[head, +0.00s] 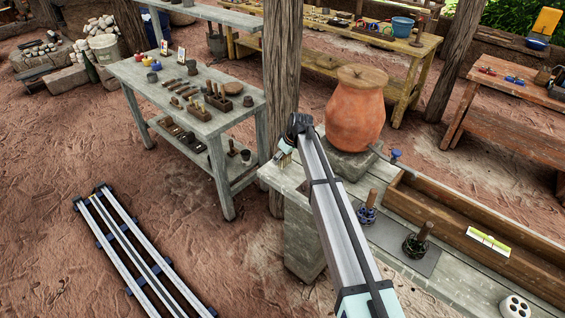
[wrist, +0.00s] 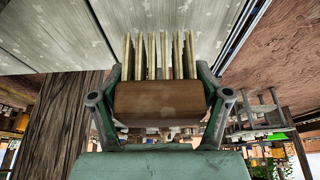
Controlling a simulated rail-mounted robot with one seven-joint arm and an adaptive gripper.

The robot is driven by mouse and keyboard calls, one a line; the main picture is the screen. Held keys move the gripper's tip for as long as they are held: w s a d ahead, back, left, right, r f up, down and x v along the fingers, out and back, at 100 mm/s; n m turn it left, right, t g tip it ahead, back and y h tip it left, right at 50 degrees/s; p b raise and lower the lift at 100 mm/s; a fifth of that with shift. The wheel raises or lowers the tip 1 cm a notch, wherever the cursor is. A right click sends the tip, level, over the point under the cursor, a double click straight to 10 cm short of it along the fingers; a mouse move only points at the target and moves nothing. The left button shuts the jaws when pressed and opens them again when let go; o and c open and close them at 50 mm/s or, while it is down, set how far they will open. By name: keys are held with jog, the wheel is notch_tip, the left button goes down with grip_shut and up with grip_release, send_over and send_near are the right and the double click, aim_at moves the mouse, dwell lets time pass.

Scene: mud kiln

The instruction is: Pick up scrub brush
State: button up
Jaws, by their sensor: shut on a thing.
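The scrub brush (wrist: 158,103) has a brown wooden back and a row of long pale bristles. My gripper (wrist: 160,96) is shut on the wooden back, one finger at each end of it. In the wrist view the bristles point toward the grey plank top. In the head view the brush (head: 284,160) is small, at the left corner of the washing bench (head: 293,182), partly hidden by my gripper (head: 283,150). I cannot tell whether the bristles touch the bench or hang just clear of it.
A lidded clay jar (head: 356,110) stands close behind my arm. A wooden post (head: 280,70) rises just behind the gripper. Two dark round brushes with upright handles (head: 367,208) (head: 418,240) and a long wooden trough (head: 455,220) are to the right. A tool table (head: 150,78) stands left.

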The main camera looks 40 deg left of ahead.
notch_tip(320, 180, up, 17)
jog(key=b, duration=0.4)
jog(key=shift+r, duration=0.15)
jog(key=o, duration=0.4)
jog(key=shift+c, duration=0.2)
jog(key=c, duration=0.5)
